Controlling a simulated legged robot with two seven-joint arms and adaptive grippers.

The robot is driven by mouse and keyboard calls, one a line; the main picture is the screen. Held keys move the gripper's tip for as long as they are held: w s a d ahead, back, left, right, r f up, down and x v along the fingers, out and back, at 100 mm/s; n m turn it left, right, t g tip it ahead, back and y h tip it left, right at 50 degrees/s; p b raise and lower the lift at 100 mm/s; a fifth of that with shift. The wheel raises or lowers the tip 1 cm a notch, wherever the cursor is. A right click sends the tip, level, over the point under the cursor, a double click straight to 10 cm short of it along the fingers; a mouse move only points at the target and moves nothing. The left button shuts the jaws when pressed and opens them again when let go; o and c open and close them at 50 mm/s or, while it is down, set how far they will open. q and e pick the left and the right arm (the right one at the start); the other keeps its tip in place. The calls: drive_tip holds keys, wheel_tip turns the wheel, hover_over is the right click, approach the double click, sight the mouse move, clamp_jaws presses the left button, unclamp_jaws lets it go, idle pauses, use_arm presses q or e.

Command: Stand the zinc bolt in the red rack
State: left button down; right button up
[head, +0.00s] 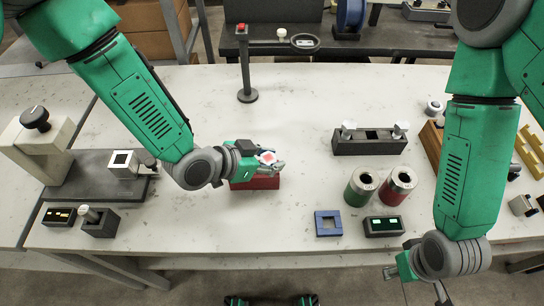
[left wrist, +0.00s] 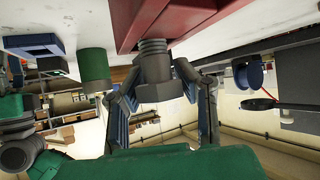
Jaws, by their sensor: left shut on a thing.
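The red rack (head: 262,182) sits on the middle of the bench, partly hidden under my left gripper (head: 272,163). My left gripper (left wrist: 162,92) is shut on the hex head of a grey bolt (left wrist: 154,68), with one finger on each side. In the left wrist view the bolt's threaded shank points at the red rack (left wrist: 190,20) and meets its edge. I cannot tell how deep the shank sits in it. In the head view the bolt head (head: 267,157) shows pale with a red patch. My right gripper (head: 392,272) hangs at the bench's front edge, away from the rack; its fingers are unclear.
A black block with two silver-topped pieces (head: 369,144) stands right of the rack. A green cylinder (head: 357,192), a red cylinder (head: 394,190), a blue square frame (head: 318,225) and a black display box (head: 384,227) stand nearby. A black post (head: 246,75) stands behind.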

idle(0.4)
use_arm(q)
drive_tip(key=c, duration=1.2)
unclamp_jaws()
drive_tip(key=shift+o, duration=0.2)
drive_tip(key=v, duration=1.2)
drive_tip(key=shift+f, duration=0.1)
